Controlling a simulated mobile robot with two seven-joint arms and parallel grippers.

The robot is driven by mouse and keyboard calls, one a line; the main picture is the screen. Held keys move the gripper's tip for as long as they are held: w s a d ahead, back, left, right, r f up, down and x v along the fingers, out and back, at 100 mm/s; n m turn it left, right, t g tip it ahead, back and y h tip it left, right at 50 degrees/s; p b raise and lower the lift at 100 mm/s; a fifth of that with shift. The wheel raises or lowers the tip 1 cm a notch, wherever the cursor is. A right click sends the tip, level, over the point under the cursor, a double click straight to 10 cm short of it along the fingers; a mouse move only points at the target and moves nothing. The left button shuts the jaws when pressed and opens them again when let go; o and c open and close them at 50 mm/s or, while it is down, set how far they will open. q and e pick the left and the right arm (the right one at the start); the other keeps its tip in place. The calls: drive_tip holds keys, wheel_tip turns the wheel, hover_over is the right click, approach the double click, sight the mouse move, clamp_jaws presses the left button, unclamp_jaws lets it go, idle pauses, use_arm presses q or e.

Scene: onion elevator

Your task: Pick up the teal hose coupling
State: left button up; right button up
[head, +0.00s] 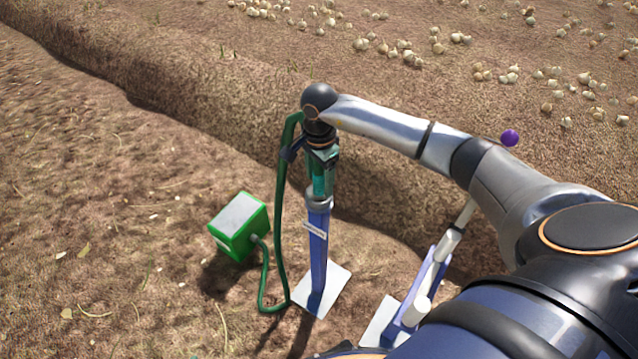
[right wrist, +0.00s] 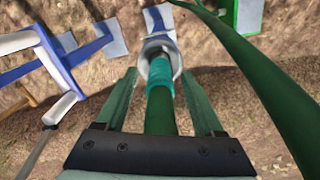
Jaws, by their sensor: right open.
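The teal hose coupling (right wrist: 159,84) sits between the two fingers of my right gripper (right wrist: 160,76) in the right wrist view, with a green hose (right wrist: 160,113) leading into its near end and a grey ring around its far end. In the head view the coupling (head: 318,186) shows at the top of an upright blue post (head: 318,250), partly hidden by the gripper. My right gripper (head: 322,165) is directly above the post, pointing down. It is open, with a finger on each side of the coupling and gaps visible. My left gripper is in neither view.
A green box (head: 240,228) with a grey top stands left of the post; the hose (head: 279,220) loops from it up beside my wrist. A second blue stand (head: 425,285) with white parts is to the right. A soil ridge runs behind; onions and a purple ball (head: 509,137) lie beyond.

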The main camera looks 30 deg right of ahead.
drive_tip(key=shift+f, duration=0.15)
clamp_jaws()
idle(0.4)
